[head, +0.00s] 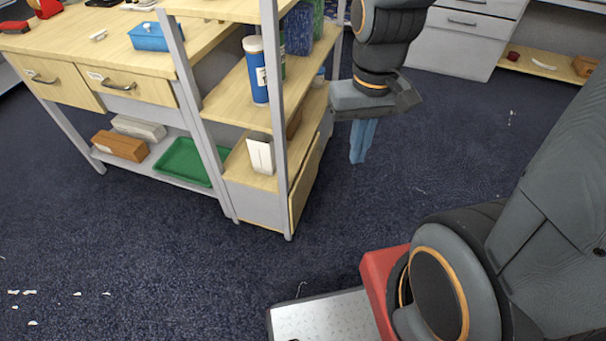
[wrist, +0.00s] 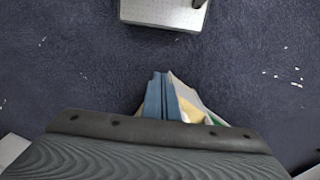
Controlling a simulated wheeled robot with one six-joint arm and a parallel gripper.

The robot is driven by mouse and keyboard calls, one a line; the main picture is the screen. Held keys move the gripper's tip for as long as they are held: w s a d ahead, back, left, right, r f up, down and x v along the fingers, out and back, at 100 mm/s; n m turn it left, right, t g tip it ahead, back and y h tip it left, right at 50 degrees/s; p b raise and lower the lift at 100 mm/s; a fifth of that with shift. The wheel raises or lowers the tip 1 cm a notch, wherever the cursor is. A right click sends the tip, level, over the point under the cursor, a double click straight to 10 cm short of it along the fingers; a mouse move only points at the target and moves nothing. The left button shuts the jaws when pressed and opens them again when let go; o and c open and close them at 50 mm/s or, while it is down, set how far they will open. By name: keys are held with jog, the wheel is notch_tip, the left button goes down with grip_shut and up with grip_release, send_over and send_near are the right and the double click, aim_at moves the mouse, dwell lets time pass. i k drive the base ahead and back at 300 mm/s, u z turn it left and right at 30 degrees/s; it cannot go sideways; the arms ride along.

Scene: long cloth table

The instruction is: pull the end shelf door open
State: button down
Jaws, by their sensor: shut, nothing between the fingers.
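The end shelf door (head: 305,182) is a light wood panel low on the right-hand end of the shelf unit, seen at a steep angle. I cannot tell whether it stands ajar, and I make out no handle on it. My gripper (head: 362,158) points down over the dark floor to the right of the door, with a gap between them in the head view. Its blue fingers are together and hold nothing. In the wrist view the blue fingers (wrist: 160,98) show just left of a pale and yellowish part of the shelf unit (wrist: 190,104); my wrist hides most of that.
The shelf unit's grey post (head: 279,140) stands by the door. A white box (head: 260,154) and a blue bottle (head: 257,75) stand on its shelves. A workbench (head: 130,85) adjoins on the left. Dark carpet (head: 440,165) is clear to the right; grey drawers (head: 463,40) stand behind.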

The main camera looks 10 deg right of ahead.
aim_at(297, 198)
jog(key=z, duration=0.55)
jog(key=k, duration=1.3)
jog(key=i, duration=0.5)
jog(key=u, duration=0.7)
jog(key=i, duration=0.7)
jog(key=z, duration=0.5)
jog(key=i, duration=0.75)
jog(key=z, duration=0.6)
